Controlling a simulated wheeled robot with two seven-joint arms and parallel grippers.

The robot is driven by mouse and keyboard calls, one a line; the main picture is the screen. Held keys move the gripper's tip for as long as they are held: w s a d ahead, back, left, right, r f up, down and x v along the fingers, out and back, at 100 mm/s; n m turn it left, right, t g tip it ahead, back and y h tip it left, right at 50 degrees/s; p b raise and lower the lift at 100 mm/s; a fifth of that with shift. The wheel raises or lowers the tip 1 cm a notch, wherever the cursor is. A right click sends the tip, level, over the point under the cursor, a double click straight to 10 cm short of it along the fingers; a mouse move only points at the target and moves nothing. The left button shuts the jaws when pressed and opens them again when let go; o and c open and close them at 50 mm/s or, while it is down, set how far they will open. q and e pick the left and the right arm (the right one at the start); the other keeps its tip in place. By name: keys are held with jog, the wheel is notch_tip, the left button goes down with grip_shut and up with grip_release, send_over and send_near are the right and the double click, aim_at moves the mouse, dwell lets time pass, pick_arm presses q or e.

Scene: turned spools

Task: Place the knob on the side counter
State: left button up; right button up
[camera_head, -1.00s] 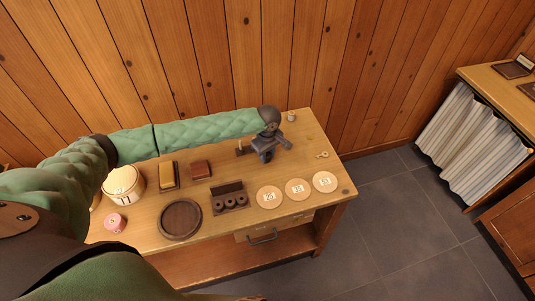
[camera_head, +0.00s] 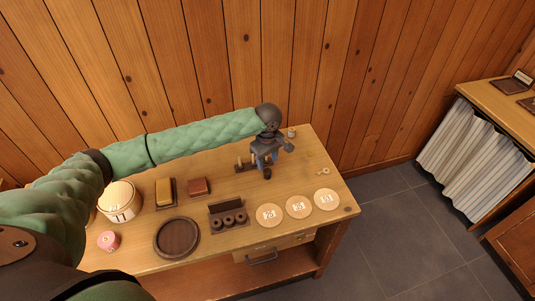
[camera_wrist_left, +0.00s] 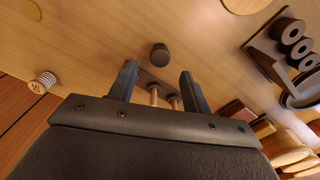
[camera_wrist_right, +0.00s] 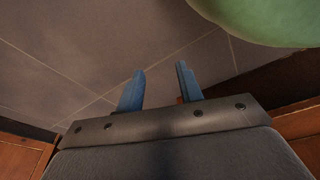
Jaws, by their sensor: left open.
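A dark round knob (camera_head: 267,174) stands on the workbench top (camera_head: 222,183), just in front of my left gripper (camera_head: 264,160). In the left wrist view the knob (camera_wrist_left: 160,53) lies just beyond the gap between the fingertips of my left gripper (camera_wrist_left: 158,72). The fingers are apart with nothing between their tips, and I see no contact with the knob. The side counter (camera_head: 484,93) stands at the far right, with a striped curtain under it. My right gripper (camera_wrist_right: 160,70) is open and empty above the grey floor, outside the head view.
Spools on a dark rack (camera_head: 229,220), several numbered discs (camera_head: 298,207), a round dark tray (camera_head: 177,238) and a tin (camera_head: 119,201) stand on the bench. Light pegs (camera_wrist_left: 154,96) on a dark base are close to my left fingers. Floor separates bench and counter.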

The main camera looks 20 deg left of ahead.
aim_at(267, 171)
pick_arm(q)
jog(key=shift+r+b, duration=0.7)
jog(key=shift+r, duration=2.05)
pick_arm(e)
jog(key=shift+w+a+r, duration=0.45)
jog(key=shift+w+r, duration=0.1)
jog(key=shift+r, duration=0.2)
jog(key=shift+w+a+r, duration=0.4)
jog(key=shift+w+r, duration=0.1)
jog(key=shift+r, duration=0.2)
pick_arm(q)
jog(key=shift+f, duration=0.1)
pick_arm(e)
jog(key=shift+d, duration=0.1)
